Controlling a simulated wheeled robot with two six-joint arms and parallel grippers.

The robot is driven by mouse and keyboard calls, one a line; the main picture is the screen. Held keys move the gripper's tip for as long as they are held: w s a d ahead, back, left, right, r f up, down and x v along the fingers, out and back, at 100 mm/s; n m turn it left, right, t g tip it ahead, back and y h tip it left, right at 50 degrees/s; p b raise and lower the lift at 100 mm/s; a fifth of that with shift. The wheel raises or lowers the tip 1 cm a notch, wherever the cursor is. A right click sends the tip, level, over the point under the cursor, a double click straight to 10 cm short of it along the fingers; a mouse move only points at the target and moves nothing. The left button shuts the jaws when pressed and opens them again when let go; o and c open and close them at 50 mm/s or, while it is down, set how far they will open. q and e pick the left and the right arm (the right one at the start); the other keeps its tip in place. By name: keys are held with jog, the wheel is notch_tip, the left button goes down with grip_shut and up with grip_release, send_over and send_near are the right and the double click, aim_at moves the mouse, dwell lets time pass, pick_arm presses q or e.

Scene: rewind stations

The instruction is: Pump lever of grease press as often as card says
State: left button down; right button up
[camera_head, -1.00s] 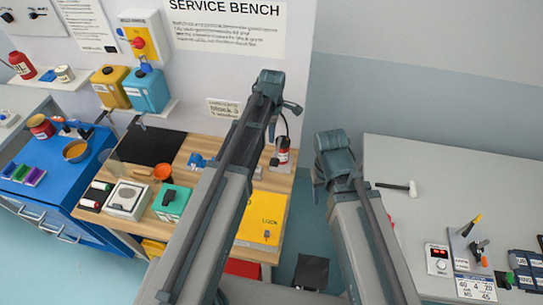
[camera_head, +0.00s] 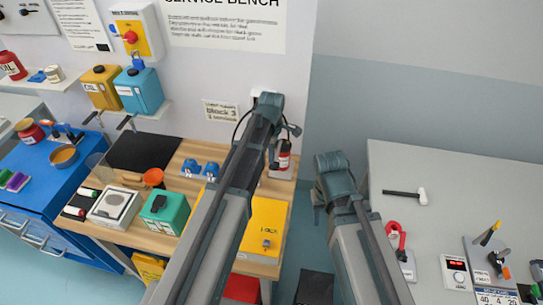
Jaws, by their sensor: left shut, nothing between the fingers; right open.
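The grease press appears to be the small red and black unit with a white label (camera_head: 284,155) at the right back of the wooden bench. Its lever cannot be made out clearly. A card on the wall (camera_head: 221,111) reads roughly "Block 3", with small lines that I cannot read. My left arm reaches over the bench, and the dark tip of my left gripper (camera_head: 273,160) shows beside the press, shut and empty. I cannot tell whether it touches the press. My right arm is folded at the right, and its gripper is hidden behind the arm.
A grey table (camera_head: 430,170) at right holds a hammer (camera_head: 407,194) and a red clamp-like tool (camera_head: 396,236).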

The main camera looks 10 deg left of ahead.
aim_at(271, 168)
pick_arm(q)
notch_tip(271, 168, down, 4)
jog(key=shift+r+b, duration=0.2)
jog(key=shift+b, duration=1.05)
pick_arm(e)
notch_tip(271, 168, down, 4)
jog(key=shift+r, duration=0.2)
pick_arm(q)
jog(key=f+t+b, duration=0.1)
jog(key=b, duration=0.1)
jog(key=f+b, duration=0.2)
jog(key=s+f+t+b, duration=0.1)
jog(key=f+b, duration=0.1)
jog(key=shift+t, duration=0.3)
pick_arm(e)
jog(key=f, duration=0.5)
jog(key=shift+s+f, duration=0.2)
jog(key=shift+f, duration=0.15)
jog(key=shift+r, duration=0.1)
